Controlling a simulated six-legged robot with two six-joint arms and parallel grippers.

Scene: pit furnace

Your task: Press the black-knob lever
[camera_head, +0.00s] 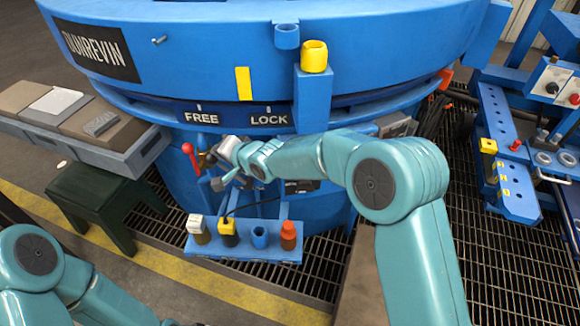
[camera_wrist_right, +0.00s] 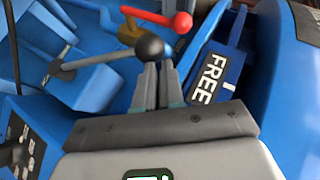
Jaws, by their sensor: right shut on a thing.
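The black-knob lever (camera_wrist_right: 149,46) is a round black ball on a grey rod that runs left in the right wrist view. My right gripper (camera_wrist_right: 158,68) has its fingers close together, with the tips at the ball; it is shut on the knob. In the head view my right gripper (camera_head: 225,153) is at the blue furnace's front, below the FREE label (camera_head: 201,118); the black knob is hidden there. My left arm enters at the lower left of the head view; its gripper is out of frame.
A red-knob lever (camera_head: 187,148) stands just left of my right gripper; its red ball (camera_wrist_right: 182,22) is close behind the black knob. A blue shelf (camera_head: 215,250) with several coloured pieces sits below. A dark green stool (camera_head: 95,190) stands left.

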